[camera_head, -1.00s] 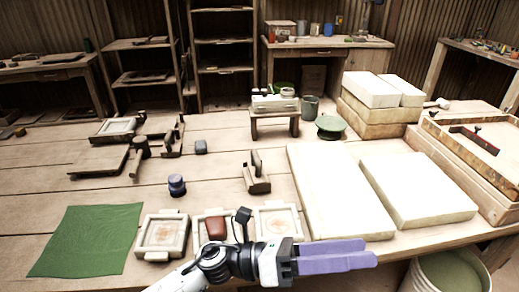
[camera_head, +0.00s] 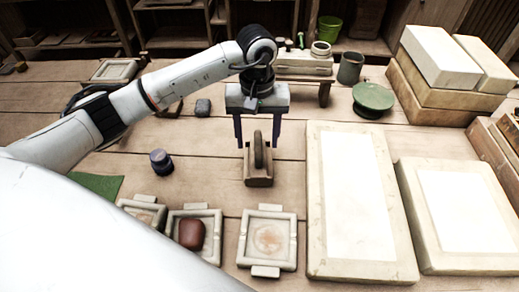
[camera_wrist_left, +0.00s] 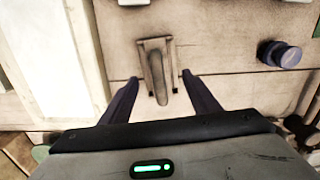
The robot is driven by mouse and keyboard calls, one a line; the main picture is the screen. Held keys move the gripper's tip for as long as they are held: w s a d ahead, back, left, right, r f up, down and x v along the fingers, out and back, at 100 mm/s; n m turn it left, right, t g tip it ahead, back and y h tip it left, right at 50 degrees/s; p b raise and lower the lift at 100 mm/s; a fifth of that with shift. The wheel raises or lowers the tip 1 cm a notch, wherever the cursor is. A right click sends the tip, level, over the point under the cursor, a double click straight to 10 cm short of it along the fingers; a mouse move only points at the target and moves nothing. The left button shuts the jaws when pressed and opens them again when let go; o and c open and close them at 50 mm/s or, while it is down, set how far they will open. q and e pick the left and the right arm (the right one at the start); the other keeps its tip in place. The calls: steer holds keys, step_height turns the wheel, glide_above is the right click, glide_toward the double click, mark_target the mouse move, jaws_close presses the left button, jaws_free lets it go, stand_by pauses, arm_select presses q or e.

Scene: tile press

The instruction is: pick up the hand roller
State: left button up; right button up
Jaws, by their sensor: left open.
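The hand roller (camera_head: 259,178) appears to be the small brown wooden tool with an upright handle, standing on the table behind the framed tile moulds. It also shows in the left wrist view (camera_wrist_left: 157,70). My left gripper (camera_head: 257,148) is open and points down over it. Its two dark fingers are on either side of the handle, with visible gaps, and hold nothing. In the left wrist view the handle lies between the fingertips (camera_wrist_left: 160,79). Whether the fingers touch the tool's base is not clear. My right gripper is out of view.
A dark blue-capped jar (camera_head: 161,161) stands left of the tool. A tile mould (camera_head: 267,212) is in front, and a large pale slab (camera_head: 312,220) lies to the right.

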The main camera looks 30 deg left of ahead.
arm_select(q)
steer(key=f, duration=0.4)
steer(key=f+p, duration=0.1)
steer(key=f, duration=0.1)
steer(key=shift+w+a+f, duration=0.1)
steer(key=shift+w+f, duration=0.15)
steer(key=shift+w, duration=0.1)
steer(key=shift+c, duration=0.4)
